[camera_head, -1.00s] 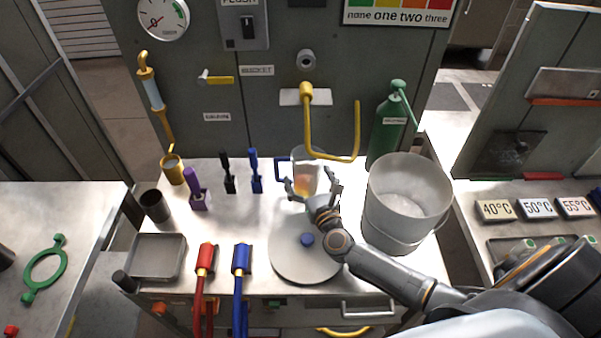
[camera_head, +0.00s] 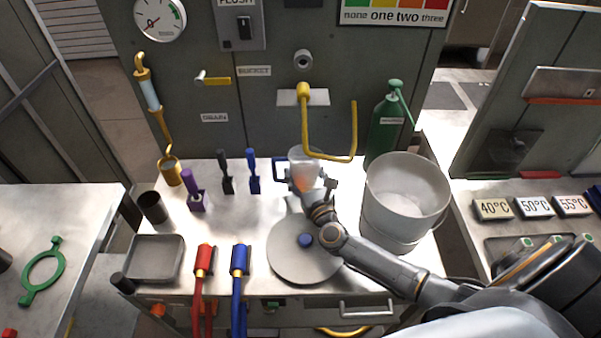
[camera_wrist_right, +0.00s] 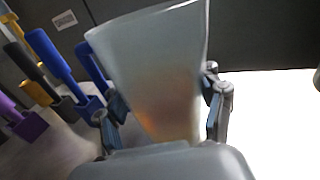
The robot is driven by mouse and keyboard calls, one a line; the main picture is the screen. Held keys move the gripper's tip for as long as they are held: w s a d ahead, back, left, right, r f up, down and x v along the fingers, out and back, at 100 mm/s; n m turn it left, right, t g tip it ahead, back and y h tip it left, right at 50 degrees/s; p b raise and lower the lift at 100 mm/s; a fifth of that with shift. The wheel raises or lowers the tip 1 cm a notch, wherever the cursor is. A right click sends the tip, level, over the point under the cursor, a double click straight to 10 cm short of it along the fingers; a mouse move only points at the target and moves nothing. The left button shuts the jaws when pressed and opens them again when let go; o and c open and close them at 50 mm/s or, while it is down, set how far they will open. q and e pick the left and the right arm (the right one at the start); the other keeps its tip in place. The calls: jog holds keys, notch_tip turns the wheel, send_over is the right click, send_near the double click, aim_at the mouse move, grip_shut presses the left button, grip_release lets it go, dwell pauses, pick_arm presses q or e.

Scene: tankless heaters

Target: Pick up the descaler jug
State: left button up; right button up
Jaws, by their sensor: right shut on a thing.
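A translucent jug (camera_head: 303,159) with amber liquid low inside and a blue handle stands out at the back middle of the steel worktop in the head view. I take it as the descaler jug; no label on it is readable. My right gripper (camera_head: 305,186) is shut on it, one finger at each side. In the right wrist view the jug (camera_wrist_right: 155,75) fills the space between the fingers, its wide mouth up and slightly tilted in the picture. I cannot tell whether its base touches the worktop. My left gripper is not in view.
A large pale bucket (camera_head: 405,195) and a green bottle (camera_head: 388,130) stand right of the jug. A yellow pipe (camera_head: 330,155) hangs just above and behind it. Blue (camera_head: 253,172) and black (camera_head: 226,172) brushlike tools stand left. A round grey plate (camera_head: 290,262) lies in front.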

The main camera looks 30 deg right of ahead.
jog(key=shift+r, duration=0.2)
jog(key=shift+r, duration=0.65)
jog(key=s+a+r+p, duration=0.3)
jog(key=s+a+r, duration=0.4)
jog(key=s+r, duration=0.4)
jog(key=shift+s+a+r, duration=0.2)
jog(key=shift+s+a, duration=0.05)
jog(key=shift+a, duration=0.15)
dwell(1.7)
